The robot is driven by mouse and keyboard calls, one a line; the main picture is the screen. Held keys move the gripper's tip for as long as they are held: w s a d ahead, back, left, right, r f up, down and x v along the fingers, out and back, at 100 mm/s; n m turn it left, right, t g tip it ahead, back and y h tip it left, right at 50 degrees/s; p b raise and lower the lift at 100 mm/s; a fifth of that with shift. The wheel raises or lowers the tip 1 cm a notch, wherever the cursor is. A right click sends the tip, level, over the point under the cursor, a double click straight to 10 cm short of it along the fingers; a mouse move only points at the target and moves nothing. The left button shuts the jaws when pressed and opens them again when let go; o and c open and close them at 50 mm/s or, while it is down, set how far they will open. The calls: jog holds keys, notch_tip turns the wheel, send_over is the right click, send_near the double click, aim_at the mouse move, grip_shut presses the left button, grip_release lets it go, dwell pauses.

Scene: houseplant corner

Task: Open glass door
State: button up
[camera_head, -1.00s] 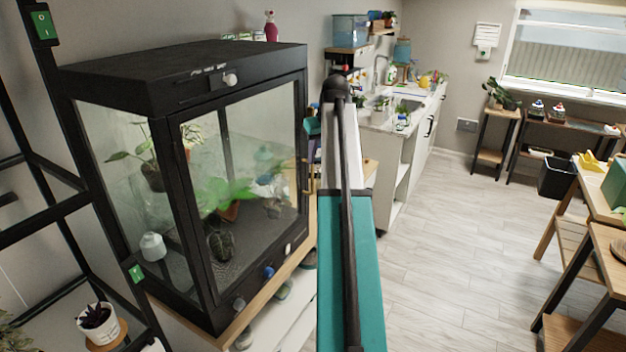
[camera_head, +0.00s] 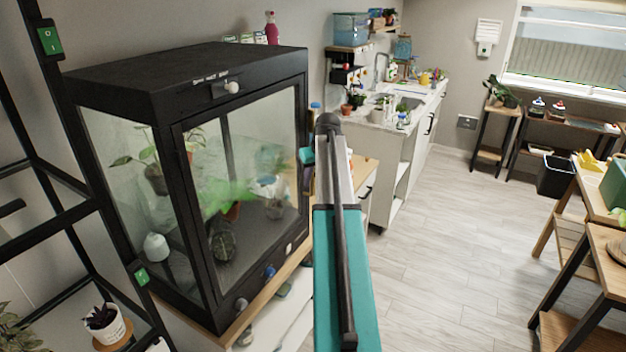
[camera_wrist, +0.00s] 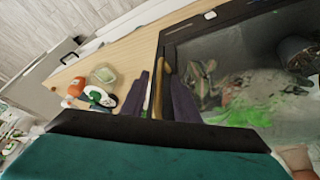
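The glass door (camera_head: 262,165) is the black-framed front of a dark terrarium cabinet (camera_head: 185,75). It looks shut, with plants visible behind the pane. Its brass-coloured upright handle (camera_wrist: 158,90) is at the door's right edge and shows in the wrist view. My gripper (camera_wrist: 156,82) has its two dark purple fingers on either side of the handle, apart from each other. I cannot tell whether either finger touches it. In the head view my gripper (camera_head: 307,168) is at the door's right edge, partly hidden by my arm, and it covers the handle.
A wooden top (camera_wrist: 120,55) beside the cabinet holds an orange-capped bottle (camera_wrist: 75,90) and a small green tub (camera_wrist: 104,74). Black shelving (camera_head: 60,215) stands at the left. Open floor (camera_head: 440,240) lies to the right.

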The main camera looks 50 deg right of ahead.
jog(key=shift+x, duration=0.9)
grip_shut()
